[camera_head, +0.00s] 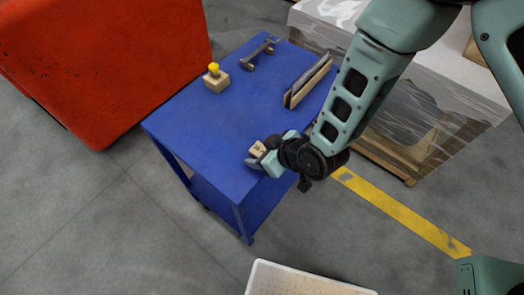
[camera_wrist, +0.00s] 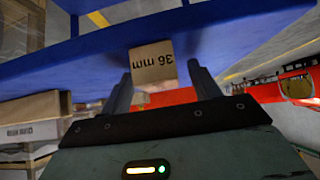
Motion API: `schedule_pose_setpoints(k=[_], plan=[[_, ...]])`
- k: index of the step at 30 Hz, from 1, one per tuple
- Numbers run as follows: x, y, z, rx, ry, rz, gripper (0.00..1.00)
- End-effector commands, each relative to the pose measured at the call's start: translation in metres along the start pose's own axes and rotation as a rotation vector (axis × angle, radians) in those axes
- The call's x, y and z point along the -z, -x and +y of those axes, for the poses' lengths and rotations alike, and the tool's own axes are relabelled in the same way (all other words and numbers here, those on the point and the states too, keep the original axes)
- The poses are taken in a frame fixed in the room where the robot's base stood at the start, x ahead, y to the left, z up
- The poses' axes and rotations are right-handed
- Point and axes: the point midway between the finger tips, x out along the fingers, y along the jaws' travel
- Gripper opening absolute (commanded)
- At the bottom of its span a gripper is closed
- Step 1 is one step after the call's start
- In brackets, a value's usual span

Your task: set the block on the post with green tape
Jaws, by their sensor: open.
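A small tan wooden block (camera_head: 258,148) is near the front right part of the blue cart top. In the wrist view the block (camera_wrist: 153,63) shows a "36 mm" label, upside down. My gripper (camera_wrist: 160,85) is open, with one finger on each side of the block. A gap shows between the block and the right finger; the left finger is very close to it. In the head view my gripper (camera_head: 266,158) partly hides the block, and whether it rests on the cart is hard to tell. I see no green tape or post marked with it.
On the blue cart (camera_head: 185,125) stand a wooden base with a yellow top (camera_head: 214,78), a dark-and-wood piece (camera_head: 262,50) and a long wooden holder (camera_head: 308,82). A red bin (camera_head: 100,60) is left. A wrapped pallet (camera_head: 425,125) is right. The cart's middle is clear.

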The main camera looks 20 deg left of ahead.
Motion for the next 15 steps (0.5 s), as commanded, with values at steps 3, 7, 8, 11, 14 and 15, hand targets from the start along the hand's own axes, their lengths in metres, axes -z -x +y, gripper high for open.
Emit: schedule_pose_setpoints(k=[3,7,8,11,14,15], plan=[[0.0000,-0.0021,0.0002,0.000,0.000,0.000,0.62],[-0.0001,-0.0020,0.0002,0.000,0.000,0.000,0.62],[-0.0001,-0.0020,0.0002,0.000,0.000,0.000,0.56],[-0.0001,-0.0019,0.0002,0.000,0.000,0.000,0.28],[0.0000,-0.0018,0.0002,0.000,0.000,0.000,0.14],[0.0001,-0.0018,0.0002,0.000,0.000,0.000,0.10]])
